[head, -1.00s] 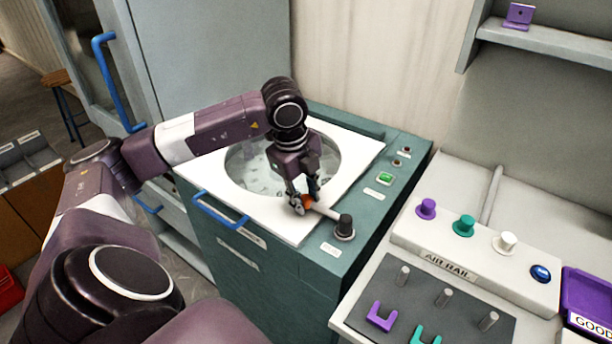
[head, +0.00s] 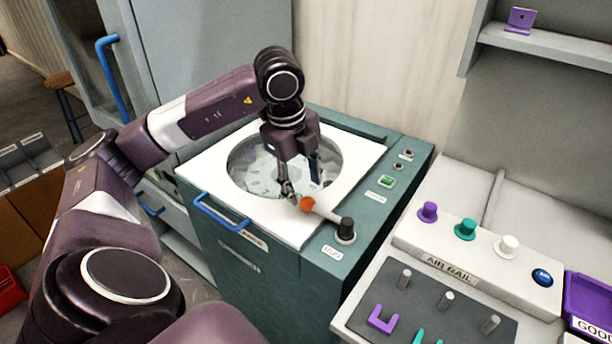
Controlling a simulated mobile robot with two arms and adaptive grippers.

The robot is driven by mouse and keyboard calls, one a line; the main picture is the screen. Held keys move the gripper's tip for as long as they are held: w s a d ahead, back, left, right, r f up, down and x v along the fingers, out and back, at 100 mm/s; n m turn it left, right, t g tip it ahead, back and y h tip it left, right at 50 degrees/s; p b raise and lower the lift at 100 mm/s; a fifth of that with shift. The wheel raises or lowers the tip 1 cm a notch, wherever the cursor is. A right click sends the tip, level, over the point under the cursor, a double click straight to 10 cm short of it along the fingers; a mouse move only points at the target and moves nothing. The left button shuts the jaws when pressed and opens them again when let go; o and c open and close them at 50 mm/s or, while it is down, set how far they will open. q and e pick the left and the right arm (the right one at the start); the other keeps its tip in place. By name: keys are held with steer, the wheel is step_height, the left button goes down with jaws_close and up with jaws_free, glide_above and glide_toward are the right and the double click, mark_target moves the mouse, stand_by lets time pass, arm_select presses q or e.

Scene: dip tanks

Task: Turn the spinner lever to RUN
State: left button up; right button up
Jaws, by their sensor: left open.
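The spinner is a teal cabinet with a white top (head: 355,160) and a round clear window (head: 250,165). Its lever (head: 326,213) has a black hub (head: 345,230) at the top's front right corner and a pale arm ending in an orange knob (head: 307,203). The arm points left and slightly back, over the white top's edge. A small label (head: 332,252) sits in front of the hub; its text is too small to read surely. My left gripper (head: 302,185) is open and empty, just behind and above the knob, seemingly apart from it. My right gripper is out of view.
A green button (head: 387,181) and small red buttons are on the spinner's right strip. A blue handle (head: 221,212) is at the white top's front left. To the right stands an air rail bench (head: 450,268) with coloured knobs and pegs. A shelf (head: 550,45) hangs above it.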

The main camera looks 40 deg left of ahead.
arm_select(q)
step_height(320, 180, up, 6)
steer(key=s, duration=0.1)
steer(key=shift+s, duration=0.1)
stand_by(0.6)
